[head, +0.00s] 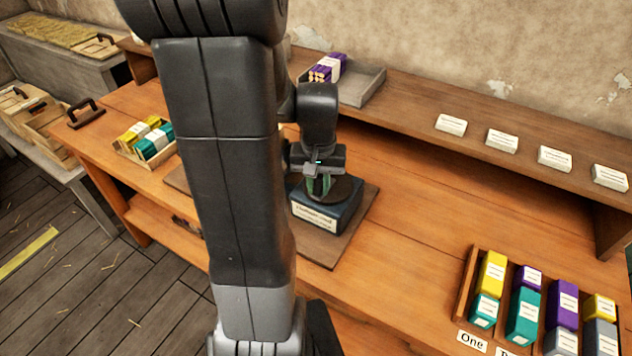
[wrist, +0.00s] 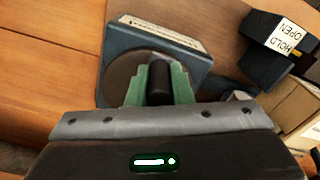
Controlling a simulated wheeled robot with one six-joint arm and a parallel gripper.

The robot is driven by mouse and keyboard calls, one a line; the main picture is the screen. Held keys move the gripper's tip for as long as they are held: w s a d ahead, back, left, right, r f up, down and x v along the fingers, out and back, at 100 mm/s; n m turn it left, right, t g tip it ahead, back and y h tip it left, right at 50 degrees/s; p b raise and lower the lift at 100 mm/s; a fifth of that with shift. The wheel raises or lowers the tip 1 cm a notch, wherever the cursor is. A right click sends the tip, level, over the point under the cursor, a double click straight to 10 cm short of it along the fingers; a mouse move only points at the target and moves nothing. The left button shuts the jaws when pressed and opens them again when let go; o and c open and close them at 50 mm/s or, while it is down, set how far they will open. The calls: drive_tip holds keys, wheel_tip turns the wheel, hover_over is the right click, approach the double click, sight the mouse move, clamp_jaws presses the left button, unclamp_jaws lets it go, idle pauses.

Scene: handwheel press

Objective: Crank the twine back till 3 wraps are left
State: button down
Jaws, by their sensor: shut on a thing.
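A dark blue box with a white label (head: 315,219) stands on a brown board on the bench, with a dark round crank disc (head: 347,188) on top. In the wrist view the box (wrist: 190,42) and disc (wrist: 122,72) show again. My gripper (head: 319,186) is over the disc. In the wrist view its green fingers (wrist: 159,86) are shut on an upright black crank knob (wrist: 160,82) on the disc. No twine or wraps can be made out; my arm hides part of the bench and whatever stands behind it.
A dark block labelled "HOLD OPEN" (wrist: 287,38) sits beside the box in the wrist view. A grey tray (head: 362,88) with purple-wrapped sticks is on the shelf, with several white cards. A crate of coloured packs (head: 468,300) stands front right. The bench between is clear.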

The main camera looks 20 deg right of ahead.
idle(0.3)
drive_tip(key=c, duration=1.3)
unclamp_jaws()
wheel_tip(320, 180, up, 14)
drive_tip(key=shift+d+f, duration=0.1)
drive_tip(key=shift+f, duration=0.1)
wheel_tip(320, 180, down, 14)
drive_tip(key=shift+r, duration=0.2)
drive_tip(key=shift+r, duration=0.1)
